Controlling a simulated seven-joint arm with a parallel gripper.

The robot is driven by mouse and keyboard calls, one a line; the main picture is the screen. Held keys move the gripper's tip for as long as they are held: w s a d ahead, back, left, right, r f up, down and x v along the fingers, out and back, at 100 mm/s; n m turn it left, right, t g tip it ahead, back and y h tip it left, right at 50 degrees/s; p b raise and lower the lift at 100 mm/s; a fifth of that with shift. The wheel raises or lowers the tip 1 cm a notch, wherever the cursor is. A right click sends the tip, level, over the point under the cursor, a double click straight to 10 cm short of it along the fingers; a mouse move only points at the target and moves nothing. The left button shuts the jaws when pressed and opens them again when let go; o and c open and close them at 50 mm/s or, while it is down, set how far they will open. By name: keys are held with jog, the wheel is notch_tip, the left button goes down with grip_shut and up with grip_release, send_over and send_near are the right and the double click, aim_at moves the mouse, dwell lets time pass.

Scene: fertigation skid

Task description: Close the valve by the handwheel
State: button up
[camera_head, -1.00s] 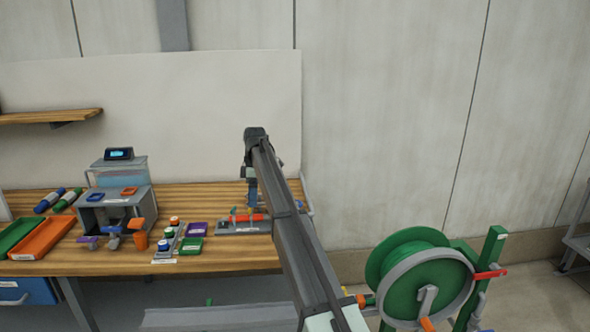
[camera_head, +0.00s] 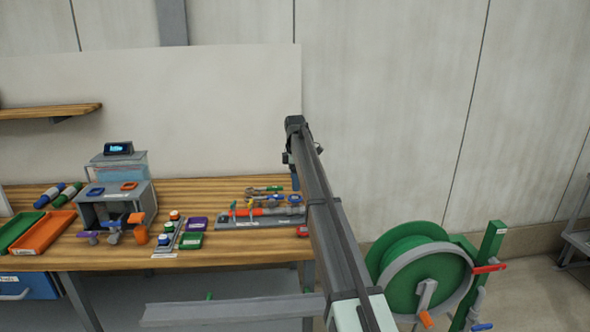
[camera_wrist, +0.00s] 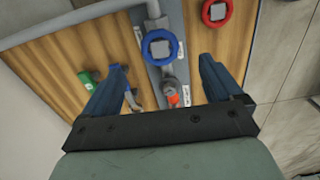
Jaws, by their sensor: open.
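A blue handwheel (camera_wrist: 160,47) with a pale square centre shows in the wrist view, over a grey strip on the wooden bench. A red handwheel (camera_wrist: 216,11) of similar form is at the top right, cut by the frame edge. My gripper (camera_wrist: 163,66) is open, its two blue fingers wide apart. The blue wheel appears between and just beyond the fingertips, with nothing held. An orange-and-grey fitting (camera_wrist: 171,92) lies below the wheel between the fingers. In the head view, my arm hides most of the gripper at the bench's right end.
A green hose reel (camera_head: 405,275) stands on the right. Bare bench shows at the front.

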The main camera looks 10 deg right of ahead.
aim_at(295, 197)
notch_tip(295, 197, down, 8)
jog(key=shift+r, duration=0.15)
dwell(0.3)
jog(key=c, duration=1.1)
jog(key=m, duration=0.5)
jog(key=shift+m, duration=0.7)
